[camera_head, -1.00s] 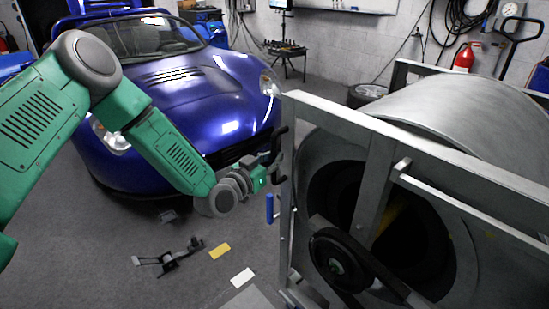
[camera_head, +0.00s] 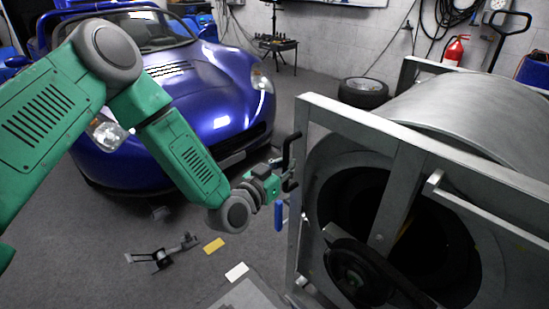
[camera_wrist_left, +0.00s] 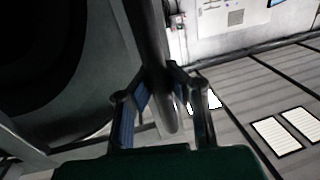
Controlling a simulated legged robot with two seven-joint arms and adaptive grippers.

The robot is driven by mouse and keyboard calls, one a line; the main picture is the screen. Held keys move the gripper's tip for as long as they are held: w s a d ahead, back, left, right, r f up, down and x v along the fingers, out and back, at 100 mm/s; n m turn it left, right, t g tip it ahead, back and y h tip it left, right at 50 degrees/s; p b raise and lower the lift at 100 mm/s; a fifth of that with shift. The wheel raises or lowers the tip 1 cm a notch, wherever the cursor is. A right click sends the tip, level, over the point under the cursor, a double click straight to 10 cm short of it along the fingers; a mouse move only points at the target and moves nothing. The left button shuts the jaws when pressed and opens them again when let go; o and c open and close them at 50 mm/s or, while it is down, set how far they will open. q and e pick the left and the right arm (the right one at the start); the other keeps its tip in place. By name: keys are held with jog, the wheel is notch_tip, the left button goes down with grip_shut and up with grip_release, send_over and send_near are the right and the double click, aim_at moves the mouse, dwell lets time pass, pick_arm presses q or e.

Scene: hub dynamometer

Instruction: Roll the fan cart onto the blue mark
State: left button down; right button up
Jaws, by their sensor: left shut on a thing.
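The fan cart (camera_head: 409,160), a large grey metal frame around a big round drum, stands upright at the right. My left gripper (camera_head: 284,184) is at the dark handle (camera_head: 293,160) on the frame's left post. In the left wrist view my left gripper (camera_wrist_left: 160,88) has its two blue-padded fingers on either side of the dark handle bar (camera_wrist_left: 150,45), shut on it. A blue upright piece (camera_head: 279,215) shows just below the gripper; I cannot tell what it belongs to. I cannot make out a blue mark on the floor. My right gripper is not in view.
A blue car (camera_head: 190,95) is behind my arm. A loose wheel (camera_head: 362,92) lies behind the cart.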

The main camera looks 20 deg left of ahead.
pick_arm(q)
jog(key=shift+d+r, duration=0.2)
jog(key=shift+d, duration=0.1)
jog(key=c, duration=1.5)
grip_release()
jog(key=shift+w, duration=0.1)
jog(key=shift+o, duration=0.4)
jog(key=shift+w+a, duration=0.15)
jog(key=shift+a, duration=0.5)
jog(key=o, duration=0.5)
jog(key=shift+w+a+f+y, duration=0.15)
jog(key=shift+a+y, duration=0.15)
jog(key=shift+a, duration=0.25)
jog(key=c, duration=0.6)
jog(key=shift+o, duration=0.2)
jog(key=s+a, duration=0.2)
jog(key=s, duration=1)
jog(key=shift+a+f, duration=0.2)
jog(key=shift+a, duration=0.2)
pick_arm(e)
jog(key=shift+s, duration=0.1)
pick_arm(q)
jog(key=shift+s+d, duration=0.1)
jog(key=shift+d, duration=0.1)
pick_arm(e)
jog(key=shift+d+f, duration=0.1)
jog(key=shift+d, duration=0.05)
